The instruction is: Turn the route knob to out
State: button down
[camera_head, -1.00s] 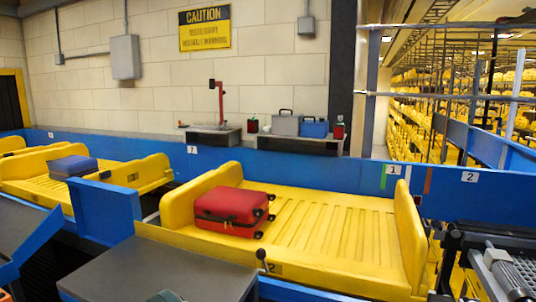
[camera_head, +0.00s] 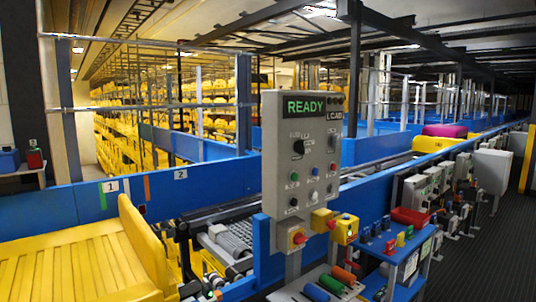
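A grey control panel (camera_head: 281,150) stands upright right of centre in the head view. Its green display (camera_head: 304,107) reads "READY", and a small label beside it seems to read "LOAD". A black round knob (camera_head: 298,147) sits on the upper left of the panel face. I cannot read its markings or tell which setting it points to. A smaller dark switch (camera_head: 331,142) is to its right, and several coloured buttons are below. Which of these is the route knob cannot be read from here. My gripper is not in view.
A shelf with coloured handles (camera_head: 318,291) is below. The yellow tray (camera_head: 75,265) is at left; a grey roller section (camera_head: 232,242) lies between. A dark aisle floor (camera_head: 485,245) is at right.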

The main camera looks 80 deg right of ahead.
aim_at(299, 146)
jog(key=z, duration=2.95)
jog(key=k, duration=0.6)
jog(key=z, duration=0.7)
jog(key=i, duration=1.45)
jog(key=u, duration=0.1)
